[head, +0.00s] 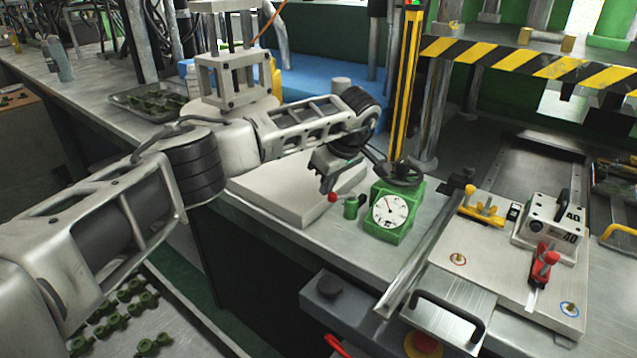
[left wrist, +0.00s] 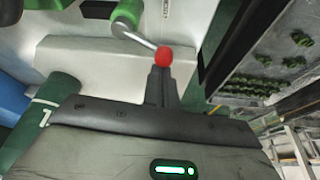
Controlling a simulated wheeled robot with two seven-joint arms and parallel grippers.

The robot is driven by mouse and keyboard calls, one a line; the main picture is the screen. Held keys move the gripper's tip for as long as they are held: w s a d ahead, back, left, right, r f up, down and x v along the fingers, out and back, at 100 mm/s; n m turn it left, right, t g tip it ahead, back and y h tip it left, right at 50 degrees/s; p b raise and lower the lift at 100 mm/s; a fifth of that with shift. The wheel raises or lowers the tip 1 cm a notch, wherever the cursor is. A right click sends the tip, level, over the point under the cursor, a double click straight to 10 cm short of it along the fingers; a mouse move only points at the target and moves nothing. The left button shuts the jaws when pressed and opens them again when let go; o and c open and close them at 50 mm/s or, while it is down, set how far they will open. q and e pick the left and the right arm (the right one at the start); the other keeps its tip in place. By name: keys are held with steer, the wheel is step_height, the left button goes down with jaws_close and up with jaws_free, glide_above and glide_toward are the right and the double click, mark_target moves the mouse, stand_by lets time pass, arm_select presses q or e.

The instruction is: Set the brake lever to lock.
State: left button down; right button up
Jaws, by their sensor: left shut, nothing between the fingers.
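A small lever with a red ball knob (head: 332,197) stands out from a green cylinder (head: 352,206) beside the green dial box (head: 391,212); I take it for the brake lever. In the left wrist view the red knob (left wrist: 164,56) sits on a thin metal rod from the green cylinder (left wrist: 128,14). My left gripper (head: 328,185) points down, right at the knob. In the left wrist view its fingers (left wrist: 162,82) are shut and empty, with their tips at the knob; I cannot tell if they touch it. No lock marking is readable. My right gripper is not in view.
A pale block (head: 280,188) lies behind and left of the lever. A black handwheel (head: 404,174) tops the dial box. To the right is a plate (head: 480,262) with red and yellow clamps. A yellow post (head: 404,90) rises behind. A tray of green parts (head: 150,100) is at the back left.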

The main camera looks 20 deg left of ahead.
arm_select(q)
steer(key=n, duration=0.1)
steer(key=s+d+n, duration=0.1)
steer(key=shift+n+g, duration=0.3)
steer(key=shift+g, duration=0.1)
steer(key=shift+d, duration=0.15)
steer(key=shift+s+d, duration=0.1)
steer(key=shift+d, duration=0.05)
stand_by(0.3)
steer(key=shift+a, duration=0.4)
steer(key=a+p, duration=0.1)
steer(key=a, duration=0.2)
step_height(320, 180, up, 10)
steer(key=b, duration=0.1)
glide_above(331, 196)
steer(key=shift+a+f, duration=0.1)
steer(key=shift+f, duration=0.05)
steer(key=shift+f, duration=0.1)
